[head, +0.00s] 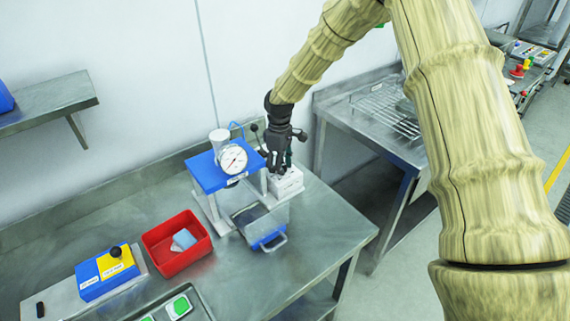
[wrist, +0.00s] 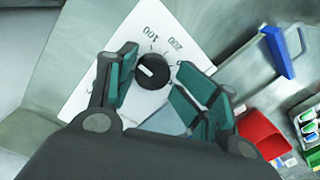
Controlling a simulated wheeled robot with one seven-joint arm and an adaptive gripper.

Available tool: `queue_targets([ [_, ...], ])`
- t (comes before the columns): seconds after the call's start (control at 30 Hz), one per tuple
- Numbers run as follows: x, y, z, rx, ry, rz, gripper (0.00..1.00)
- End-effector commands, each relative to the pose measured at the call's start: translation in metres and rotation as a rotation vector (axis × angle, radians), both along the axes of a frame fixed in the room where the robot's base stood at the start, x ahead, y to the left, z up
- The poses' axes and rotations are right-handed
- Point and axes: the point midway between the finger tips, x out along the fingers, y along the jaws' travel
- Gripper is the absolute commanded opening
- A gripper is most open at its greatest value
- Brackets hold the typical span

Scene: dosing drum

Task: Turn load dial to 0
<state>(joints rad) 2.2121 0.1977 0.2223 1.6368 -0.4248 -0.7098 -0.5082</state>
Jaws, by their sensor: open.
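The load dial is a round black knob (wrist: 152,71) with a short white mark, on a white panel (wrist: 88,92) printed with 100 and 200. The mark does not line up clearly with either number; I cannot read its setting. In the head view the panel is the top of a white box (head: 287,184) beside the blue press, and the knob is hidden under my gripper (head: 281,160). In the wrist view my gripper (wrist: 160,88) is open, its green-padded fingers on either side of the knob. I cannot tell whether they touch it.
The blue press (head: 208,174) with a round gauge (head: 233,159) stands just left of the dial box. A clear, blue-handled guard (head: 268,240) is in front. A red bin (head: 176,242) and a blue-and-yellow box (head: 106,272) stand further left. The bench's right front is bare.

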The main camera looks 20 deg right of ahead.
Motion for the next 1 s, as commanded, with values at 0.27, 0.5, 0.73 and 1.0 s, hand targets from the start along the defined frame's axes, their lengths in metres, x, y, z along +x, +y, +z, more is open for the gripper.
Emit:
queue_targets([
  [0.27, 0.005, -0.013, 0.002, 0.026, -0.013, -0.004, 0.55],
  [0.5, 0.005, -0.020, 0.002, 0.027, -0.013, -0.005, 0.55],
  [0.73, 0.007, -0.020, 0.013, 0.027, -0.014, -0.004, 0.55],
  [1.0, 0.009, -0.024, 0.059, 0.028, -0.016, -0.004, 0.55],
])
